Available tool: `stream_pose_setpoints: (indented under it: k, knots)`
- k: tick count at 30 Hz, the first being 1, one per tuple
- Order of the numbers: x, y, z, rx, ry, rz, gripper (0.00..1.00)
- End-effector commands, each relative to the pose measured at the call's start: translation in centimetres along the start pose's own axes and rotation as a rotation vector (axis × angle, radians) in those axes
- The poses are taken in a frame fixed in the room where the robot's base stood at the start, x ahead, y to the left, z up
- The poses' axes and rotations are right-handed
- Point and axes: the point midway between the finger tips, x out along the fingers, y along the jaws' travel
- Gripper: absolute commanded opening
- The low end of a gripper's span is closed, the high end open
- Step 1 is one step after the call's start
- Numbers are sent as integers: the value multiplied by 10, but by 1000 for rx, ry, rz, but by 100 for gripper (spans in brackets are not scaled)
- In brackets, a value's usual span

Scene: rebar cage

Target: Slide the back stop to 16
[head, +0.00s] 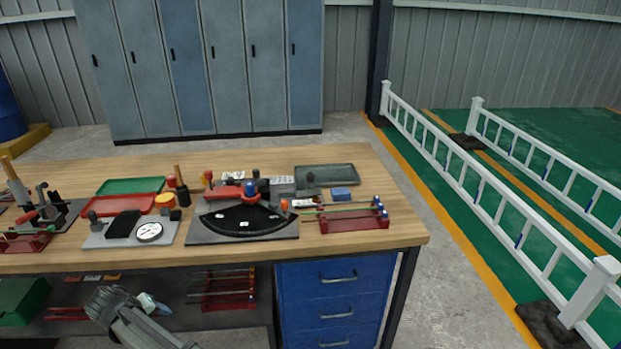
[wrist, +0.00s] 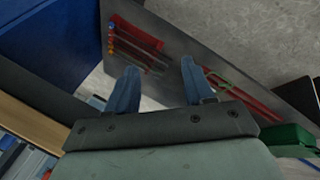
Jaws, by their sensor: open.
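A dark bending device with a black arc-shaped plate (head: 243,219) lies on the workbench, right of the middle. A red piece, a blue knob (head: 250,189) and dark blocks sit behind the arc. White marked strips (head: 282,180) lie at its back; their numbers are too small to read. I cannot tell which part is the back stop or where it stands on a scale. My gripper (head: 150,303) is low in front of the bench, near the lower shelf and away from the device. In the wrist view my gripper (wrist: 160,66) is open, with nothing between its two blue fingers.
A red rack with rods (head: 352,217) stands right of the device. A plate with a white dial (head: 149,231) and red and green trays (head: 130,186) are left of it. Blue drawers (head: 335,300) are under the bench; the lower shelf (wrist: 190,50) holds another rack (wrist: 135,42).

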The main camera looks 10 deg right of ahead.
Motion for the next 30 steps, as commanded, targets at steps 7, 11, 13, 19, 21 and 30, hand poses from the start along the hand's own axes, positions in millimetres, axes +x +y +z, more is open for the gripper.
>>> stream_pose_setpoints:
  k: [7, 11, 13, 19, 21, 30]
  knots:
    - [-60, -12, -44, -7, 69, 2, 52]
    - [-78, 4, -68, -6, 79, 0, 52]
    - [-85, 19, -82, -5, 75, -3, 52]
    - [-98, 83, -122, -2, 53, -16, 52]
    - [-103, 112, -137, 0, 43, -24, 52]
    - [-91, 254, -168, 64, -58, -81, 52]
